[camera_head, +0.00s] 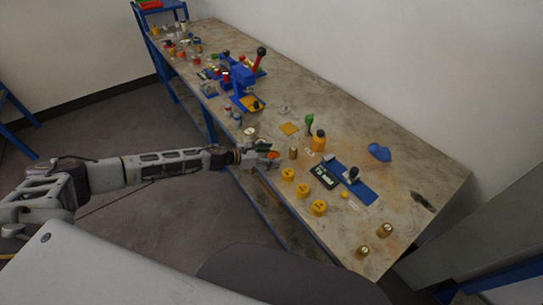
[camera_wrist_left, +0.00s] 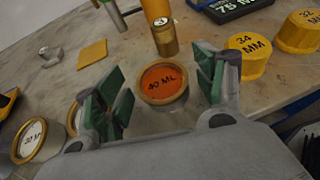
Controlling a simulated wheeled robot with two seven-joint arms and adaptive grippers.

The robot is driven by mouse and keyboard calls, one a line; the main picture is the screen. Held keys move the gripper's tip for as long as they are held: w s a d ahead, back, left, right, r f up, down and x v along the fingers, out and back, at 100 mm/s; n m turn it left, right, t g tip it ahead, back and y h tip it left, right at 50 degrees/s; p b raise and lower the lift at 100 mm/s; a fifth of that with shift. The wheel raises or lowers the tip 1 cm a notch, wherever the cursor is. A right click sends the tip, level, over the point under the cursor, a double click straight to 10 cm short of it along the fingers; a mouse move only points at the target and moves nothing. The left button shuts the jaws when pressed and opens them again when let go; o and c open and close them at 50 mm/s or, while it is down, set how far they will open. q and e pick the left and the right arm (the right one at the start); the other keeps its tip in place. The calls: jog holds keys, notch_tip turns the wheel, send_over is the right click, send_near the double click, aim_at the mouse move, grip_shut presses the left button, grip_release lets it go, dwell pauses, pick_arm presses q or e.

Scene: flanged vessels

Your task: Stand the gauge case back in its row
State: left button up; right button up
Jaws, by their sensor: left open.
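A black flat case (camera_head: 325,176) with a pale "75" label lies on the bench right of my left gripper; its edge shows at the top of the left wrist view (camera_wrist_left: 236,8). Several yellow round pieces marked in MM stand in a row beside it, one marked 34 (camera_wrist_left: 249,58) and one marked 32 (camera_wrist_left: 298,32). I cannot tell for sure which is the gauge case. My left gripper (camera_wrist_left: 163,70) is open over the bench's near edge, its green-padded fingers either side of an orange-topped vessel marked 40 ML (camera_wrist_left: 162,83). My right gripper is out of view.
A white-topped vessel (camera_wrist_left: 31,140) stands left of the fingers. A brass cylinder (camera_head: 293,153) and yellow bottle (camera_head: 319,141) stand beyond them. A blue stand with a black knob (camera_head: 355,182) is right of the case. The bench's back right is mostly clear.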

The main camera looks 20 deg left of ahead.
aim_at(274, 156)
pick_arm(q)
jog(key=shift+s+a+r, duration=0.2)
jog(key=shift+s+a, duration=0.25)
jog(key=shift+a, duration=0.1)
jog(key=shift+v, duration=0.85)
jog(key=shift+s+a+r, duration=0.2)
jog(key=shift+s+a, duration=0.25)
jog(key=shift+a, duration=0.1)
jog(key=b+v, duration=0.2)
jog(key=v, duration=0.5)
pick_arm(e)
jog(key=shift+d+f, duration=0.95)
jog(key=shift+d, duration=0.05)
pick_arm(q)
jog(key=shift+d+r, duration=0.1)
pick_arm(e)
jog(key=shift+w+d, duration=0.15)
